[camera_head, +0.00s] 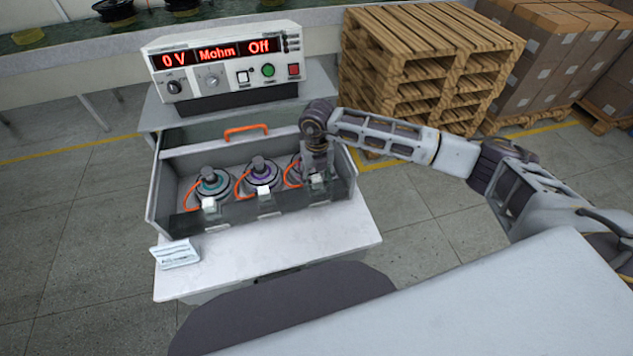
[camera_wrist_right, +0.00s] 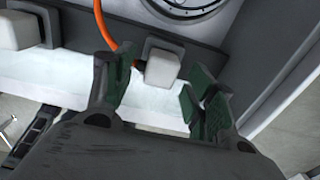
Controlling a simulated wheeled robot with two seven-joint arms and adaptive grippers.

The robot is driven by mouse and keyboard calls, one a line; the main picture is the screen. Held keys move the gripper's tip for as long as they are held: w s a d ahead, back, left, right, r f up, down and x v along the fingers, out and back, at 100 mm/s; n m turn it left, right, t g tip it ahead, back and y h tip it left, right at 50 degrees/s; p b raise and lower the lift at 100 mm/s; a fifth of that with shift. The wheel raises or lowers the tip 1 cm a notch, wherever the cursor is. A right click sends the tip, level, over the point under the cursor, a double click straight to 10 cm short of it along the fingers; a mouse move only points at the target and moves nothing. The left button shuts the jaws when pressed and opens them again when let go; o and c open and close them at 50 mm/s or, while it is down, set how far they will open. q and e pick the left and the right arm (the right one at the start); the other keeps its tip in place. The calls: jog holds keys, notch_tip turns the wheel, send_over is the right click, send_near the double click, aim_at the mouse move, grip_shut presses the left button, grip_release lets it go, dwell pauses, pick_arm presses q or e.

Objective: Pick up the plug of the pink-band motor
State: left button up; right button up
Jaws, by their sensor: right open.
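Several parts sit in a grey open box (camera_head: 160,190): a teal-band motor (camera_head: 213,182), a purple-band motor (camera_head: 261,173) and a third motor (camera_head: 293,172) at the right, mostly hidden by my right gripper (camera_head: 317,173). I cannot make out the third motor's band colour. White plugs stand along the front: left plug (camera_head: 208,204), middle plug (camera_head: 264,198), right plug (camera_head: 317,179). In the right wrist view my right gripper (camera_wrist_right: 160,90) is open, its green-padded fingers on either side of a white plug (camera_wrist_right: 162,68) with an orange cable (camera_wrist_right: 117,45). My left gripper is not in view.
A tester (camera_head: 225,65) reading "0 V", "Mohm", "Off" stands behind the box. The table's front (camera_head: 260,265) is clear. Pallets (camera_head: 425,75) stand behind my right arm.

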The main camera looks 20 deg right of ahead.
aim_at(317, 179)
jog(key=shift+f, duration=0.85)
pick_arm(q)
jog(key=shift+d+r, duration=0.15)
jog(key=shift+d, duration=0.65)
pick_arm(e)
jog(key=shift+f, duration=0.25)
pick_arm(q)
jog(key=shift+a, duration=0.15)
pick_arm(e)
jog(key=shift+c, duration=0.4)
